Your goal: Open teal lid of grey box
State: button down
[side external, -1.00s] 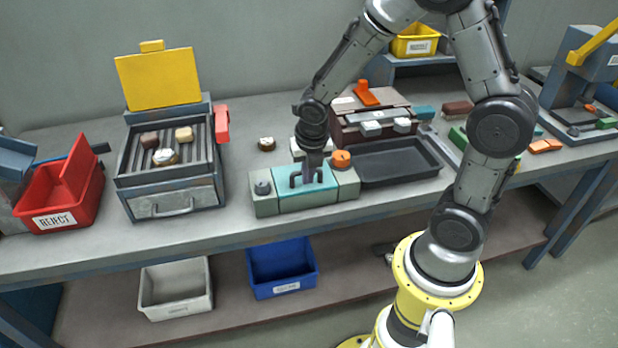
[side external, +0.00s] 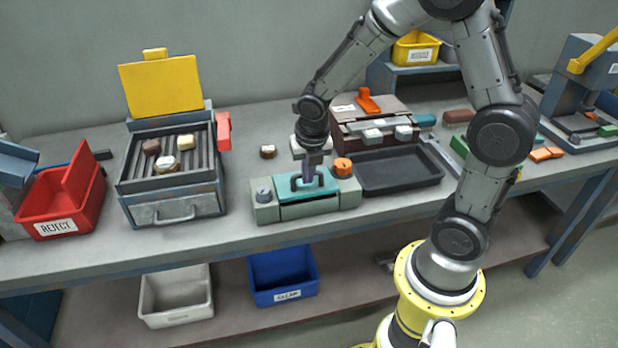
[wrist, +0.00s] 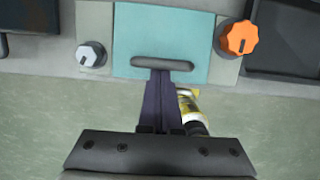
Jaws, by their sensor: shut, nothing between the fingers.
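The grey-green box (side external: 265,214) stands near the front edge of the bench. Its teal lid (side external: 285,194) carries a dark bar handle and shows in the wrist view (wrist: 135,35). A dark gap runs below the lid's front edge, with the grey-green front bare under it. I cannot tell whether the lid is tilted up or slid back. My gripper (side external: 311,178) points down at the handle. In the wrist view its dark fingers (wrist: 162,74) are together, with their tips right at the handle (wrist: 180,65), holding nothing. Contact is hard to confirm.
A grey knob (wrist: 90,55) and an orange knob (wrist: 238,38) flank the lid. A black tray (side external: 400,170) lies right of the box. A grill with a raised yellow cover (side external: 160,88) and a red REJECT bin (side external: 60,208) stand left. Bench is clear between grill and box.

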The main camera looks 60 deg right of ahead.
jog(key=w+d+r+g+y, duration=0.2)
jog(key=w+d+g+y, duration=0.1)
jog(key=w+d, duration=0.8)
jog(key=shift+w+d+r, duration=0.3)
jog(key=shift+w+d, duration=0.05)
dwell(0.5)
dwell(0.4)
